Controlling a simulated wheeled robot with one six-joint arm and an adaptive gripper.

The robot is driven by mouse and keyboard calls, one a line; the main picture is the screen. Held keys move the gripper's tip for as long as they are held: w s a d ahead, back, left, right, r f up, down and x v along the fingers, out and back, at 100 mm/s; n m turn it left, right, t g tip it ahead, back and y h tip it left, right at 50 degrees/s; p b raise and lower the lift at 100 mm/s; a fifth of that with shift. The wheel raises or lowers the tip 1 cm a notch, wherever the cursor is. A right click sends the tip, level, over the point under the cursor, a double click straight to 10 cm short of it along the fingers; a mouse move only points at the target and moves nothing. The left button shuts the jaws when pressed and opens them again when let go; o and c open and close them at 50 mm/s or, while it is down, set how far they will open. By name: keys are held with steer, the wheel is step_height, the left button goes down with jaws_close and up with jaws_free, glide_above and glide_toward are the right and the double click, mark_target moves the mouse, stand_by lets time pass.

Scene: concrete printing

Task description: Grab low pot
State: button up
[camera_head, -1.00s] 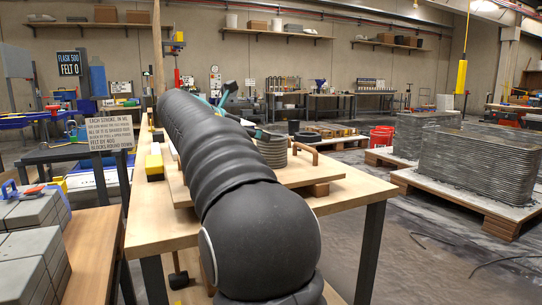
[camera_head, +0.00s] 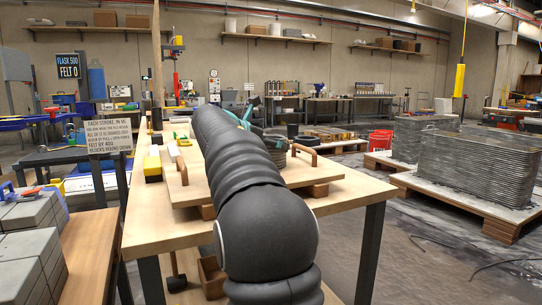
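A low grey ribbed pot (camera_head: 276,143) stands on the raised wooden board (camera_head: 325,171) on the workbench, mostly hidden behind my arm. Only its right part shows. My dark arm runs from the bottom of the picture away over the bench. My gripper (camera_head: 250,113), with teal parts, shows just past the arm, at the pot's upper left. Its fingertips are largely hidden, so I cannot tell whether it is open or touches the pot.
The board has copper-coloured handles (camera_head: 305,152). Dark round items (camera_head: 305,139) lie behind the pot. Grey blocks (camera_head: 30,215) stand at left. Layered printed concrete (camera_head: 478,166) sits on a pallet at right.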

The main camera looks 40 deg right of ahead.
steer(key=c, duration=1.3)
steer(key=shift+r, duration=0.1)
steer(key=shift+c, duration=1.1)
steer(key=shift+r, duration=0.1)
